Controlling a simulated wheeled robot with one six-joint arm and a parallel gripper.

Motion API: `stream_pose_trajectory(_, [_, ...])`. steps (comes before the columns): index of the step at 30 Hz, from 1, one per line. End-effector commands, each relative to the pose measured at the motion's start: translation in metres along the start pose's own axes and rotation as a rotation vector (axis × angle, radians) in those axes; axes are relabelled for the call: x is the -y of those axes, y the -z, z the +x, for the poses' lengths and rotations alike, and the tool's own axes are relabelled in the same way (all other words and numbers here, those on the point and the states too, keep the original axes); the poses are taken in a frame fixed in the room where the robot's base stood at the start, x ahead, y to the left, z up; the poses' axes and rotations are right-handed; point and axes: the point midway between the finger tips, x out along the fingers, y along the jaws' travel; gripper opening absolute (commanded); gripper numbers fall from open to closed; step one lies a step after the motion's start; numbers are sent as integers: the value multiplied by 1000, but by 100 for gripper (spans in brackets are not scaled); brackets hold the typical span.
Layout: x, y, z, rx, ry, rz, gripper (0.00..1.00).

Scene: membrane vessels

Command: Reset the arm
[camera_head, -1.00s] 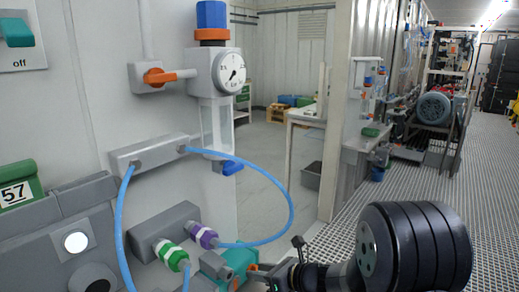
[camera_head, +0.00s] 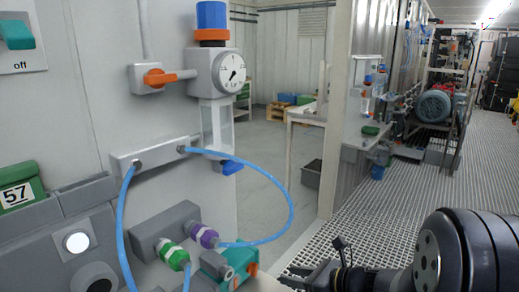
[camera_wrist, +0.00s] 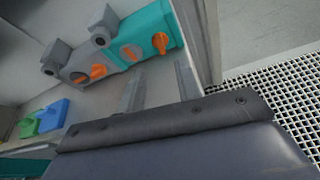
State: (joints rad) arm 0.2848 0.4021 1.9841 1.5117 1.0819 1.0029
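My gripper (camera_wrist: 160,82) shows two grey fingers spread apart in the wrist view, with nothing between them. In the head view my gripper (camera_head: 294,276) is low in the picture, to the right of a teal and grey valve block (camera_head: 222,268) and apart from it. In the wrist view the teal valve block (camera_wrist: 150,38) with orange knobs lies beyond the fingertips. My dark, rounded arm link fills the lower right of the head view.
A wall panel on the left carries a pressure gauge (camera_head: 231,73), a blue looped hose (camera_head: 290,205), and green and purple connectors (camera_head: 204,236). A grey post (camera_head: 343,120) stands behind. The grating floor (camera_head: 440,180) at right is largely clear.

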Motion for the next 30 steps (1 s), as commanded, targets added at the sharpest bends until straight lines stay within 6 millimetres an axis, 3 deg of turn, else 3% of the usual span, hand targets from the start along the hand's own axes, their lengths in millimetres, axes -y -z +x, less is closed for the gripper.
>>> stream_pose_trajectory(17, [-1, 2, 111, -2, -5, 1, 33])
stream_pose_trajectory(30, [4, -3, 107, -1, -118, 292, 33])
